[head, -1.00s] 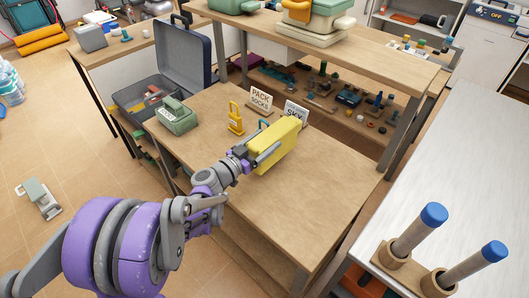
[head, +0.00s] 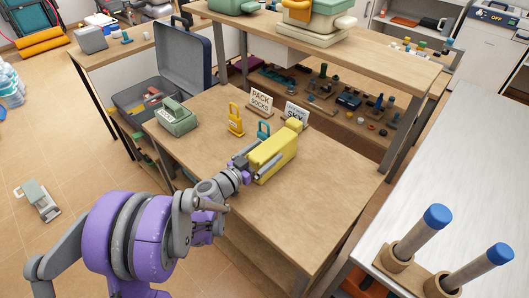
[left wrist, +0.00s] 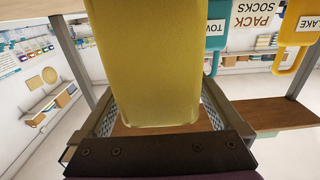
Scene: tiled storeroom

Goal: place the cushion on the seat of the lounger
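My left gripper (head: 243,170) is shut on a yellow block (head: 270,158) with a small knob at its far end. It holds the block over the wooden table. In the left wrist view the yellow block (left wrist: 150,65) fills the space between the fingers. A teal seat with a dark frame (head: 22,17), perhaps the lounger, is cut off at the top left. An orange roll (head: 40,43) lies on the floor beside it. I cannot tell which thing is the cushion. My right gripper is not in view.
The wooden table (head: 310,215) is clear at its front right. A yellow padlock-shaped tag (head: 236,122), a "PACK SOCKS" sign (head: 260,101) and a green box (head: 178,119) stand behind. An open suitcase (head: 183,58) is at left.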

